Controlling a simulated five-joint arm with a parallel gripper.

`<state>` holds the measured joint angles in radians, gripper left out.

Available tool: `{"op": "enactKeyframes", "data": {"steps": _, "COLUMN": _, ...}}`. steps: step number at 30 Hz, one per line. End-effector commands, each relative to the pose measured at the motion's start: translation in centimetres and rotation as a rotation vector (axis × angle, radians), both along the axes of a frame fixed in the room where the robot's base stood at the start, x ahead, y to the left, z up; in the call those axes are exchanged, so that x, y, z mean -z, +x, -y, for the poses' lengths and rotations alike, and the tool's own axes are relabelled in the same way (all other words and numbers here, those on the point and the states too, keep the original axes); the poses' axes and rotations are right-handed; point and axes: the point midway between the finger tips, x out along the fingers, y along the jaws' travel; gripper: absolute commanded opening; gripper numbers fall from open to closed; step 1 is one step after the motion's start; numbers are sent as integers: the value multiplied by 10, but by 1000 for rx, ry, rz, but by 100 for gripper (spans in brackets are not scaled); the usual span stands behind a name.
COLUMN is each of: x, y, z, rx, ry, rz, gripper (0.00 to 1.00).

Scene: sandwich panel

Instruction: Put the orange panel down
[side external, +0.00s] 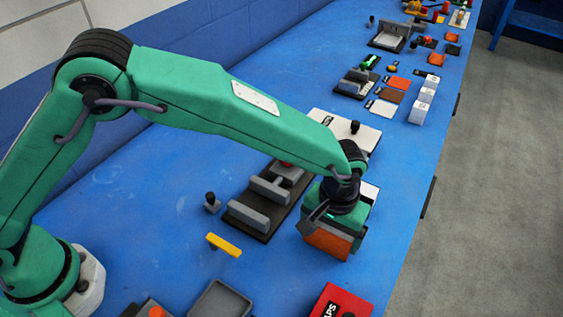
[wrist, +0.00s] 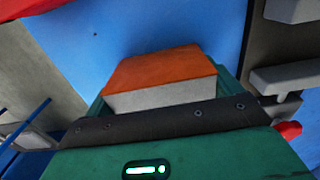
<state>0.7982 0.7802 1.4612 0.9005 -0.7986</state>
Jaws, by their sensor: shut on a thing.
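The orange panel (side external: 328,243) is at my gripper (side external: 334,222) in the side view, low near the front right edge of the blue table. In the wrist view the panel (wrist: 163,69) shows an orange face and a thick pale edge, just beyond the dark bar of my gripper (wrist: 165,118). My gripper is shut on the panel; its fingertips are mostly hidden. I cannot tell whether the panel touches the table.
A grey fixture on a black base (side external: 248,217) stands just left of my gripper. A yellow bar (side external: 223,244), a grey tray (side external: 222,301) and a red box (side external: 350,303) lie nearer the front. A white board (side external: 366,138) lies behind. Bare blue table shows between them.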

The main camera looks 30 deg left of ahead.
Motion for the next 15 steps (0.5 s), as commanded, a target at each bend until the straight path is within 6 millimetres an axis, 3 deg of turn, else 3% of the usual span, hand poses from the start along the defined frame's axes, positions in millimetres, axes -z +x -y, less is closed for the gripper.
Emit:
{"op": "enactKeyframes", "data": {"steps": 11, "x": 3, "y": 0, "z": 0, "rx": 0, "ry": 0, "rz": 0, "gripper": 67}}
{"op": "enactKeyframes", "data": {"steps": 12, "x": 3, "y": 0, "z": 0, "rx": 0, "ry": 0, "rz": 0, "gripper": 93}}
{"op": "enactKeyframes", "data": {"steps": 13, "x": 3, "y": 0, "z": 0, "rx": 0, "ry": 0, "rz": 0, "gripper": 98}}
{"op": "enactKeyframes", "data": {"steps": 15, "x": 3, "y": 0, "z": 0, "rx": 0, "ry": 0, "rz": 0, "gripper": 100}}
